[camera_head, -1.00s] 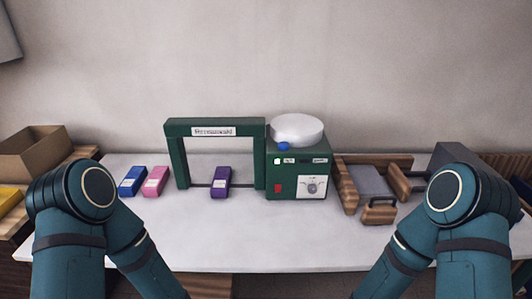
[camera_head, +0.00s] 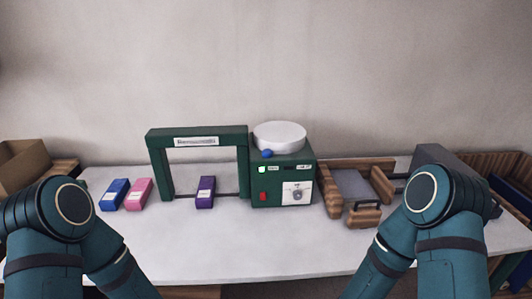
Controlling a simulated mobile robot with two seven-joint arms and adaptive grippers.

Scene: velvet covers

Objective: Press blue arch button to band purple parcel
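A purple parcel (camera_head: 205,192) with a pale label lies on the table under the green banding arch (camera_head: 156,165), across the dark strip at its foot. A small blue button (camera_head: 267,153) sits on top of the green control box (camera_head: 274,195) joined to the arch's right side. A blue parcel (camera_head: 114,194) and a pink parcel (camera_head: 139,193) lie side by side left of the arch. Both my arms come in from the lower corners. Their grippers are out of frame, below the bottom edge.
A white round drum (camera_head: 279,135) tops the control box, whose front has a green-lit button, a red switch and a dial. A wooden frame device (camera_head: 331,203) with handles stands right. An open cardboard box (camera_head: 22,163) is far left. The table front (camera_head: 240,250) is clear.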

